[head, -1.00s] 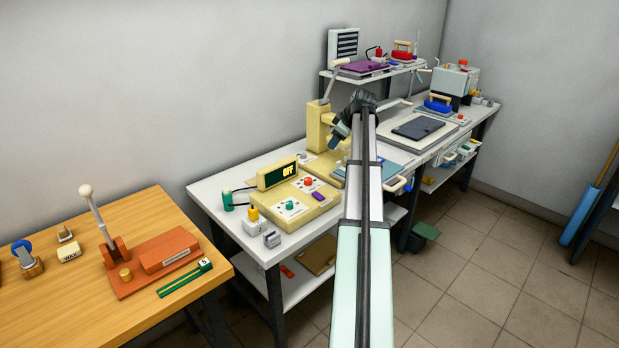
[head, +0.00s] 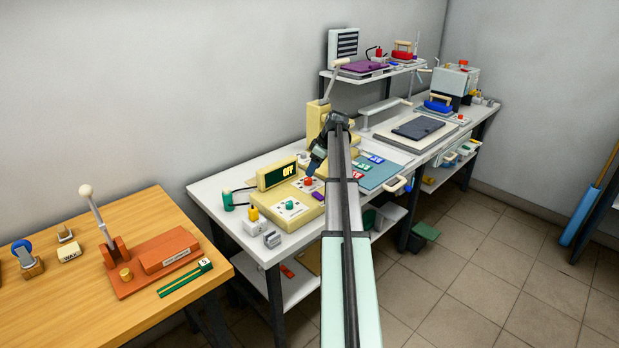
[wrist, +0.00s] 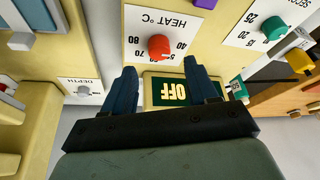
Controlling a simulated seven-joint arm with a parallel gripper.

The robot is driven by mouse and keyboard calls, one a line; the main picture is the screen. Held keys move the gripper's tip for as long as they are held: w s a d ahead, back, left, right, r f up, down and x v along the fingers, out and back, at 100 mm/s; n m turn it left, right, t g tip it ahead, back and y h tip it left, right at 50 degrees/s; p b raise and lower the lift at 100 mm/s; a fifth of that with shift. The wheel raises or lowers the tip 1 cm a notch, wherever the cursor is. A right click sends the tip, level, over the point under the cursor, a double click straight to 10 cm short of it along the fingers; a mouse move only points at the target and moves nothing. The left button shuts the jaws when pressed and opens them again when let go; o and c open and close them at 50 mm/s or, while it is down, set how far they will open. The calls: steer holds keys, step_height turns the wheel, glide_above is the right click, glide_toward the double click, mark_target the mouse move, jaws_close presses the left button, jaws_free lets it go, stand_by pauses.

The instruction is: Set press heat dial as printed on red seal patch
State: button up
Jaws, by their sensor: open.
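The red heat dial (head: 308,181) sits on the cream control box of the press. In the wrist view the dial (wrist: 158,46) is on a white plate marked HEAT °C, with numbers including 40, 70 and 80 around it. My gripper (wrist: 160,70) is open and empty, its two blue fingers on either side of the dial's line and apart from it. In the head view my gripper (head: 314,164) is above the box, close to the dial. The red patch (head: 357,174) lies on the blue mat (head: 380,176); its print is too small to read.
The box's display (head: 288,170) reads OFF. A green seconds dial (head: 290,204) is beside the heat dial. A green patch (head: 362,167) and a blue patch (head: 375,159) lie near the red one. A purple block (head: 318,196) sits on the box's edge.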

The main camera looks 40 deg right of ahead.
mark_target(308, 179)
steer(key=shift+x, duration=2.75)
steer(key=shift+c, duration=0.3)
steer(key=c, duration=1)
